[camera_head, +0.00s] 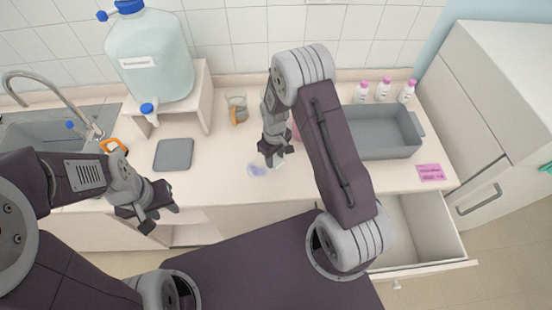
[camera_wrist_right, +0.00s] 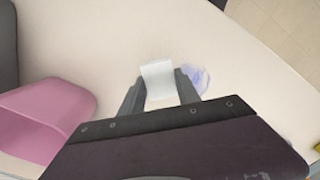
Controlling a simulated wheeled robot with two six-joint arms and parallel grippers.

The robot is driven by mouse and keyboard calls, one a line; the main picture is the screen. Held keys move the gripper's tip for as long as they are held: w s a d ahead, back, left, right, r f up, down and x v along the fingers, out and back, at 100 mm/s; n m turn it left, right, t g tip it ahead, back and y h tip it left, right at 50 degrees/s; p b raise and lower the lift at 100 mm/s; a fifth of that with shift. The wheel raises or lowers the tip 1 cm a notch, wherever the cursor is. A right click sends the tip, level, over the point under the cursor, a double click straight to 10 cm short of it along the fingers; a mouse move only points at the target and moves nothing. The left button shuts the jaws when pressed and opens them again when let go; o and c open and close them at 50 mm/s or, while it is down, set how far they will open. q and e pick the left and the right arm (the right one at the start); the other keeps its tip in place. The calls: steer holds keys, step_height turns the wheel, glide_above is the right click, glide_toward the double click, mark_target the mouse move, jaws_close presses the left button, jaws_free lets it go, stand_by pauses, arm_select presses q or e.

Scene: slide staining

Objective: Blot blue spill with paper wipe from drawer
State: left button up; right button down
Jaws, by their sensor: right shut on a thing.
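My right gripper (camera_wrist_right: 158,98) is shut on a white paper wipe (camera_wrist_right: 158,80) in the right wrist view. The blue spill (camera_wrist_right: 197,79) is a pale blue patch on the counter, just beside the wipe; I cannot tell whether the wipe touches the counter. In the head view the spill (camera_head: 257,169) lies near the counter's front edge, to the left of my right gripper (camera_head: 274,158). The drawer (camera_head: 420,232) stands open at the lower right, its visible inside bare. My left gripper (camera_head: 160,215) hangs in front of the counter, empty, its fingers apart.
A pink container (camera_wrist_right: 45,120) stands near my right gripper. A grey tray (camera_head: 372,153), several pink-capped bottles, a beaker (camera_head: 237,110) and a grey pad (camera_head: 173,155) are on the counter (camera_head: 215,180). A large water jug (camera_head: 150,60) stands on a shelf at the left.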

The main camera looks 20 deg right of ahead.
mark_target(276, 159)
steer(key=shift+d+r+p, duration=0.15)
steer(key=shift+r+p, duration=1.1)
steer(key=shift+r, duration=0.65)
steer(key=shift+f, duration=0.1)
